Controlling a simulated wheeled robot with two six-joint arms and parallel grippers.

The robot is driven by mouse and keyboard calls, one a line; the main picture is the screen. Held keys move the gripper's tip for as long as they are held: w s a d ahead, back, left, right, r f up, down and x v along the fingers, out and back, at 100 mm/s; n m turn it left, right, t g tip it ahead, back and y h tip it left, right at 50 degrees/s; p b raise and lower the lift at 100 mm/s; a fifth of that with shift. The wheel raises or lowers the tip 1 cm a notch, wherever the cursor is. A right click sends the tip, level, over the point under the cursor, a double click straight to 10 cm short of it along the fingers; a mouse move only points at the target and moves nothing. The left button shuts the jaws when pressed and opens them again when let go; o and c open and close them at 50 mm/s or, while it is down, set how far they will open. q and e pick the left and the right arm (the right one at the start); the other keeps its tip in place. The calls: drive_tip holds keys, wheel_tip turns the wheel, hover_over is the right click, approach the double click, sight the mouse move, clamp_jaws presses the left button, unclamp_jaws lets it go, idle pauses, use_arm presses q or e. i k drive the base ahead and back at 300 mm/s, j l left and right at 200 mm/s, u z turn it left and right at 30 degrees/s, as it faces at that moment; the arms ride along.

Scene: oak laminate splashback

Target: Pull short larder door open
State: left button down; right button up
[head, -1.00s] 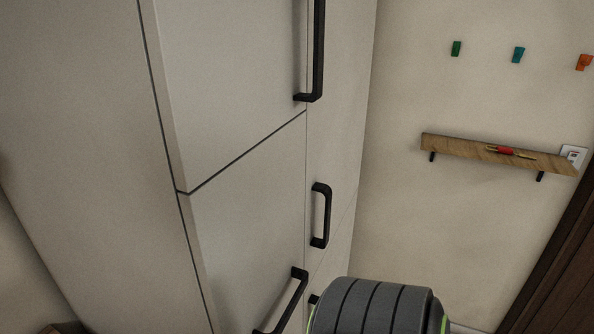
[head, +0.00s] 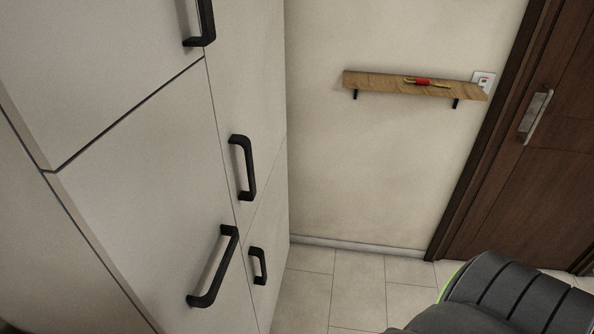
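A tall pale larder cabinet with several doors fills the left of the head view. A tall upper door (head: 100,70) has a long black handle (head: 200,22) at its right edge. Below it is a shorter door (head: 150,190) with a slanting black bar handle (head: 215,268). To the right, a narrow column has a black handle (head: 243,167) on its upper door and a small black handle (head: 258,266) on its lower one. All these doors look shut. Which one is the short larder door I cannot tell for sure. Neither gripper is in view.
A dark rounded part of my arm shows at the bottom right. A wooden shelf (head: 415,86) with a red-handled item (head: 422,82) is on the wall. A dark wooden door (head: 545,140) stands at the right. Tiled floor (head: 350,285) lies clear beside the cabinet.

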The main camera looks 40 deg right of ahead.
sight(277, 248)
drive_tip(key=z, duration=1)
drive_tip(key=l+u, duration=0.1)
drive_tip(key=l, duration=1.05)
drive_tip(key=i, duration=0.05)
